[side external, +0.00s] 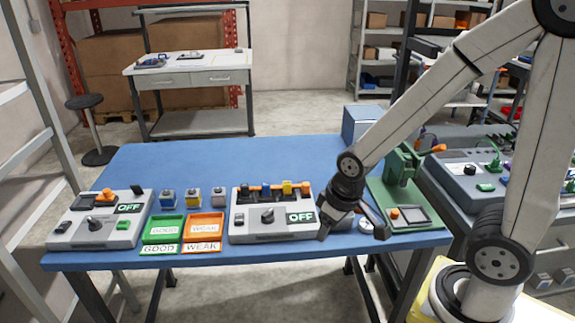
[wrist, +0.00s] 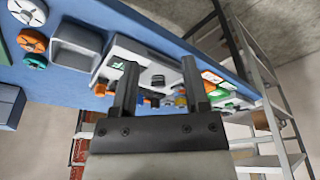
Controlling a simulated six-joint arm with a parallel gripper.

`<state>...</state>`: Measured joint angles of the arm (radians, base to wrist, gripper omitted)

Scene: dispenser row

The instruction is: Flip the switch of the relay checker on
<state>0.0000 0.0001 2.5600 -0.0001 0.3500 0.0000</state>
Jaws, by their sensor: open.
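Two light grey testers on the blue table read OFF in the side external view: a left one (side external: 90,232) with an orange lever, and a middle one (side external: 262,228) with a dark knob and a row of coloured blocks. No readable label tells me which is the relay checker. My gripper (side external: 352,222) is open just right of the middle tester, near the table's front. In the wrist view, my gripper (wrist: 160,72) has its fingers apart, with a grey tester (wrist: 150,56) beyond, partly hidden by them.
A green press (side external: 402,190) stands right. A grey bin (wrist: 76,50) and round parts (wrist: 32,41) show in the wrist view. The table's back left is clear.

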